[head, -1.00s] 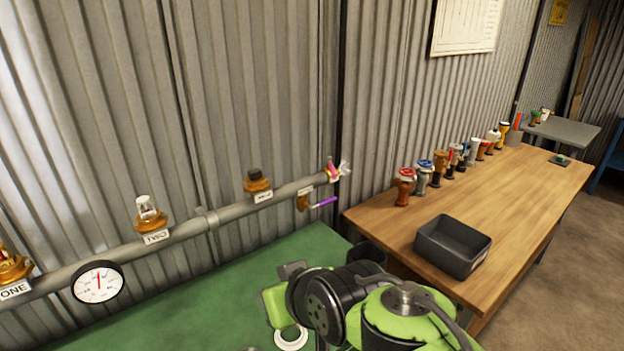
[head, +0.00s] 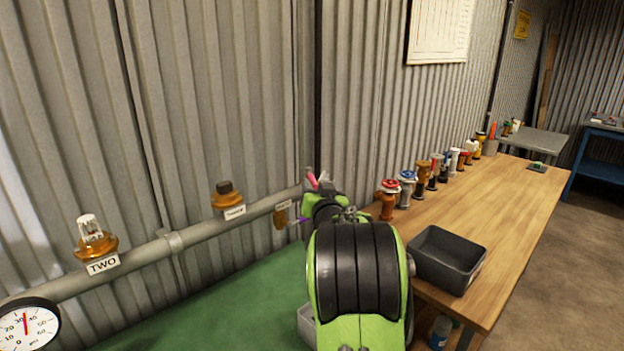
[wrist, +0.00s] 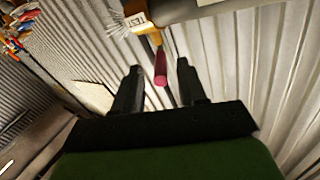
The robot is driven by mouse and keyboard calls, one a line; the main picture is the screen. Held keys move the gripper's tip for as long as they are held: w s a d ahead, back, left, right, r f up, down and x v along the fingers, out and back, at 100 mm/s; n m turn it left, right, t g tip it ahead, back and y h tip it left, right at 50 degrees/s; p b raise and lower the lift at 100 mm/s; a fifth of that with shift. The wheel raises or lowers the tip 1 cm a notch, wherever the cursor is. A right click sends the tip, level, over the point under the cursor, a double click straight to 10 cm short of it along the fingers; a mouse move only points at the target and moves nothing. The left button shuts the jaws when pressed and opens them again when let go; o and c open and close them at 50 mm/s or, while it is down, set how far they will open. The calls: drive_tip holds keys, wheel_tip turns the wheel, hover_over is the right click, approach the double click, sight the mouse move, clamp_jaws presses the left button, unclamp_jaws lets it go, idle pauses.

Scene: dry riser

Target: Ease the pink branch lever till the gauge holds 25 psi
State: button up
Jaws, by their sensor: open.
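The pink branch lever (head: 312,180) is at the right end of the grey pipe in the head view, partly behind my arm. In the wrist view the pink lever (wrist: 160,68) points down between the two fingertips of my gripper (wrist: 157,72), with a gap on each side. My gripper is open and not closed on it. The gauge (head: 27,326) is at the lower left, cut by the frame edge. Its red needle stands nearly upright, around the 30 to 40 marks; the exact reading is too small to tell.
A purple lever (head: 302,220) sits just below the pink one, mostly hidden by my arm. The wooden table (head: 500,220) at right holds several valves and a dark bin (head: 447,262).

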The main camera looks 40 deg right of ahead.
sight(312, 177)
drive_tip(key=x, duration=0.4)
drive_tip(key=shift+w+d, duration=0.15)
drive_tip(key=shift+w, duration=0.15)
clamp_jaws()
